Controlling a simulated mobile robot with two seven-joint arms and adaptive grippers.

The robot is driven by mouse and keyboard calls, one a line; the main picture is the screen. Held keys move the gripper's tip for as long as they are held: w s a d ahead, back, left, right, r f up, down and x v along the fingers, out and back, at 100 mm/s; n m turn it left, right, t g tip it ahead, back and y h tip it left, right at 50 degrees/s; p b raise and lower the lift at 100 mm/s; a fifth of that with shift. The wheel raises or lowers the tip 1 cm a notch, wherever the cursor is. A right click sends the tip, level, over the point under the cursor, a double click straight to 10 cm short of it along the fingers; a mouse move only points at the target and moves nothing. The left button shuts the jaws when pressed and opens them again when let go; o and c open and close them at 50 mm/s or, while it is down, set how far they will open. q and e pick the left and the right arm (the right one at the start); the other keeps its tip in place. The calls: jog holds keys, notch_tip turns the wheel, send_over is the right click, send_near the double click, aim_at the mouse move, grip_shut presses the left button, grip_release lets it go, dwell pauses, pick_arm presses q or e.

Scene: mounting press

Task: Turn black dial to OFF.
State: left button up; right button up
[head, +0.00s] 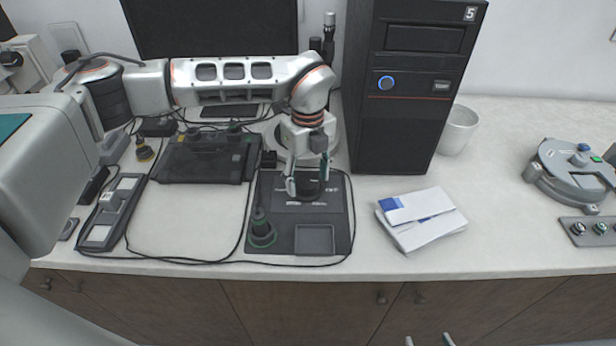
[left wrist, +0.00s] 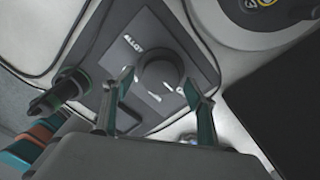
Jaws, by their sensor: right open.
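The black dial (head: 309,187) is a round knob on a dark panel (head: 340,240) on the counter. It also shows in the left wrist view (left wrist: 160,72), with white lettering around it, "ALLOY" among it; the rest is partly hidden or too small to read. My left gripper (head: 308,184) points down over the dial, one finger on each side. In the left wrist view its teal-edged fingers (left wrist: 159,90) are apart, with the dial between and just beyond their tips. What look like my right gripper's fingertips (head: 428,340) show, apart, at the bottom edge.
A green-ringed black plug or knob (head: 262,230) stands on the panel near the dial. A black computer tower (head: 400,120) rises behind. Papers (head: 428,228) lie to the right. A cable runs around the panel. The counter farther right is mostly clear up to a grey device (head: 575,172).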

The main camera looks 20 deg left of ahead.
aim_at(308, 182)
pick_arm(q)
notch_tip(308, 182, up, 12)
dwell(0.7)
dwell(0.4)
